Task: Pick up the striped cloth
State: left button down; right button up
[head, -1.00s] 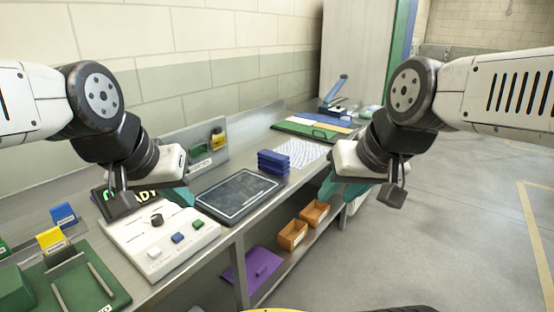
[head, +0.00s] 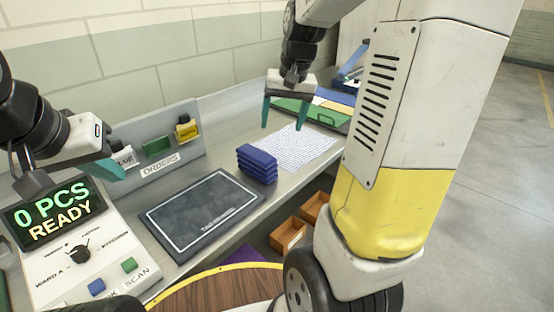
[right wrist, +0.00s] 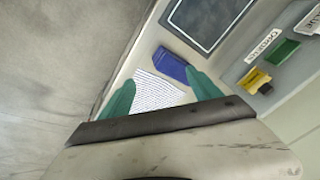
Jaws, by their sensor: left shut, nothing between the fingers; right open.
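The striped cloth (head: 300,148) is white with thin dark lines and lies flat on the steel counter, right of a folded blue stack. It also shows in the right wrist view (right wrist: 154,94), between the two green fingers. My right gripper (head: 284,127) is open and empty, pointing down above the cloth's far left part; the fingers look apart from it. The right wrist view also shows this gripper (right wrist: 160,77). My left gripper (head: 116,169) is shut and empty above the counter at the left, far from the cloth.
The folded blue stack (head: 257,165) sits close beside the cloth, near a dark pad (head: 203,210). A green board (head: 308,112) lies behind the cloth. A control box (head: 85,265) and an orders rack (head: 155,147) stand left. Orange bins (head: 288,234) are below the counter.

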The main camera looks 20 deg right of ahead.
jog(key=w+d+f+g, duration=0.1)
jog(key=w+d+f, duration=0.2)
jog(key=w+f, duration=0.2)
jog(key=m+g+h, duration=0.1)
jog(key=m+g, duration=0.1)
send_near(292, 170)
jog(key=shift+s+f, duration=0.15)
jog(key=shift+f, duration=3.35)
grip_shut()
notch_tip(292, 170, up, 12)
